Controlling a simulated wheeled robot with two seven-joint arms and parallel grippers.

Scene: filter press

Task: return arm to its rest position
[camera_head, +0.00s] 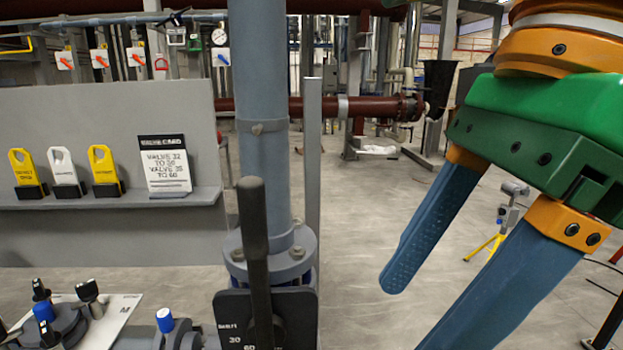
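My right gripper (415,318) is large and close to the camera at the right, with a green body, orange joints and two blue fingers. My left gripper is not in view.
A grey vertical pipe (262,120) with a dark lever (254,240) stands left of my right gripper. A grey shelf (90,203) holds yellow and white tags and a valve card (166,165). A panel (112,322) with knobs is lower left. Open floor (360,200) lies behind.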

